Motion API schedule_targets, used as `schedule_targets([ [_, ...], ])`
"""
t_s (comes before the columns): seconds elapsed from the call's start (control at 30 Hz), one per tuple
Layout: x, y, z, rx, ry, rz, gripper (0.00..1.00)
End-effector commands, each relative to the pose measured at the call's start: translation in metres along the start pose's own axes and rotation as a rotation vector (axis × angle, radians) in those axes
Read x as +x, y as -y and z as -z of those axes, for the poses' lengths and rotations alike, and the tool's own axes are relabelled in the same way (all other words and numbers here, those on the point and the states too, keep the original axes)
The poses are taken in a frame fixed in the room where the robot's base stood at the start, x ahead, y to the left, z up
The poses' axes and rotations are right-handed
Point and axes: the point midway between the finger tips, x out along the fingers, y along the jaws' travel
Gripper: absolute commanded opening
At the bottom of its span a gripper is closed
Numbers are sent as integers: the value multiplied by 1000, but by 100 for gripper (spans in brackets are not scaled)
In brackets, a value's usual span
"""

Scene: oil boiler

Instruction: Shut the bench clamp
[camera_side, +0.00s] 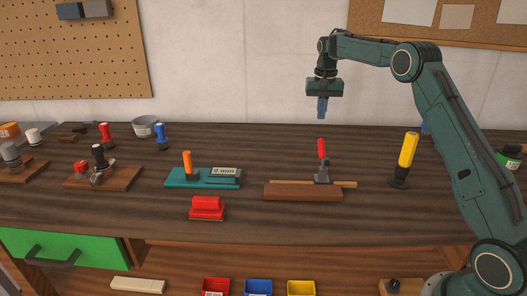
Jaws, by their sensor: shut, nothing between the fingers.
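The bench clamp (322,173) stands on a brown wooden block (300,193) on the workbench. It has a red handle (321,149) that points upward, leaning slightly left. A thin light wooden strip (343,183) lies by the clamp's base. My gripper (323,114) points down above the clamp, well clear of the red handle. Its blue fingers are shut with nothing between them.
A teal base (203,184) with an orange handle and a display stands left of the clamp. A red block (206,211) lies in front of it. A yellow-handled tool (407,150) stands upright to the right. Bare bench (270,160) lies between.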

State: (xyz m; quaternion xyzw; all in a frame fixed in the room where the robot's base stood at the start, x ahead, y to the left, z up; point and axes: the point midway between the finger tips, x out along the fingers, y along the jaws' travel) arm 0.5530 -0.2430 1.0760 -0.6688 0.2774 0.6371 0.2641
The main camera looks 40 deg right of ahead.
Motion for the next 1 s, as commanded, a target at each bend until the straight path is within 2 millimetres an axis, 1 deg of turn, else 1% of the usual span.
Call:
schedule_targets([
  [0.17, 12, 0, 0, 0, 1, -1, 0],
  [0.27, 22, 0, 0, 1, 2, -1, 0],
  [0.6, 71, 0, -1, 0, 3, -1, 0],
  [0.83, 101, 0, -1, 0, 2, -1, 0],
  [0.9, 92, 0, -6, -1, -1, 1, 0],
  [1.0, 87, 0, -13, -1, 0, 0, 0],
])
